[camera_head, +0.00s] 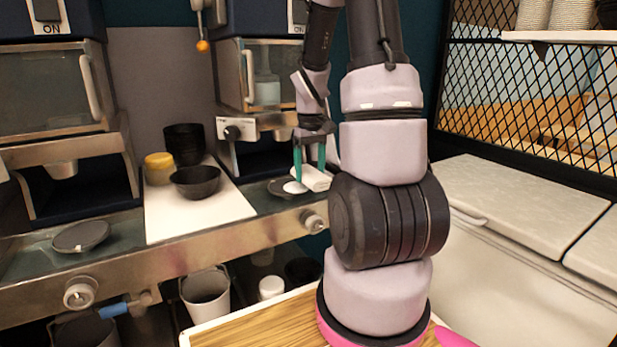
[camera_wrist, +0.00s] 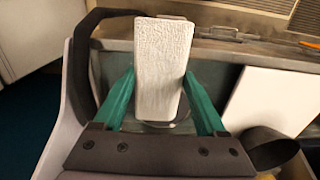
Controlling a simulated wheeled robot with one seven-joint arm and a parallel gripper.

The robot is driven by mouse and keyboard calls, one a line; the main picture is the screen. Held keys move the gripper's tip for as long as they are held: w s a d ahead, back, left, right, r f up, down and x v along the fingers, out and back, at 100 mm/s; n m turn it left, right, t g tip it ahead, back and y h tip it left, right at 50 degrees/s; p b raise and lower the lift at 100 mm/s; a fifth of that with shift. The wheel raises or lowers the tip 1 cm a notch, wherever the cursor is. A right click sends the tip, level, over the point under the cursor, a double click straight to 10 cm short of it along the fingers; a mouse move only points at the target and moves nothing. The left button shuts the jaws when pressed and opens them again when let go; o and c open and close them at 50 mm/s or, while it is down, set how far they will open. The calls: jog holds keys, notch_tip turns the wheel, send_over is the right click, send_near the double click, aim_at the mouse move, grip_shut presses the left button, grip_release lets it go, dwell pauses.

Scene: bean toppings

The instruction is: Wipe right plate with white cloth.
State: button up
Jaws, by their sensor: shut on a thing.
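My gripper (camera_head: 310,184), with teal fingers, points down over the right machine's ledge and is shut on the white cloth (camera_head: 316,179). The cloth is a thick folded block. In the wrist view the cloth (camera_wrist: 162,68) sits between the two fingers (camera_wrist: 160,85) and hides much of what lies below. The right plate (camera_head: 280,187) is dark, round and flat, under and just left of the gripper. A white patch (camera_head: 295,187) shows on it by the left finger. I cannot tell whether the cloth touches the plate. The left plate (camera_head: 81,236) lies far left on the ledge.
A white board (camera_head: 200,212) left of the right plate holds a black bowl (camera_head: 196,181), stacked dark bowls (camera_head: 184,140) and a yellow-topped container (camera_head: 159,168). The right machine (camera_head: 262,85) stands close behind my gripper. A black mesh screen (camera_head: 540,90) is at the right.

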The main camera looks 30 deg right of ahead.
send_over(298, 189)
jog(key=s, duration=0.2)
jog(key=shift+s+d+f, duration=0.15)
jog(key=shift+s+f, duration=0.05)
jog(key=shift+f, duration=0.75)
jog(key=shift+w+f, duration=0.15)
jog(key=shift+f, duration=1)
jog(key=shift+f, duration=0.35)
jog(key=shift+w, duration=1.15)
jog(key=shift+w+r, duration=0.2)
jog(key=shift+w, duration=0.2)
jog(key=shift+s, duration=0.2)
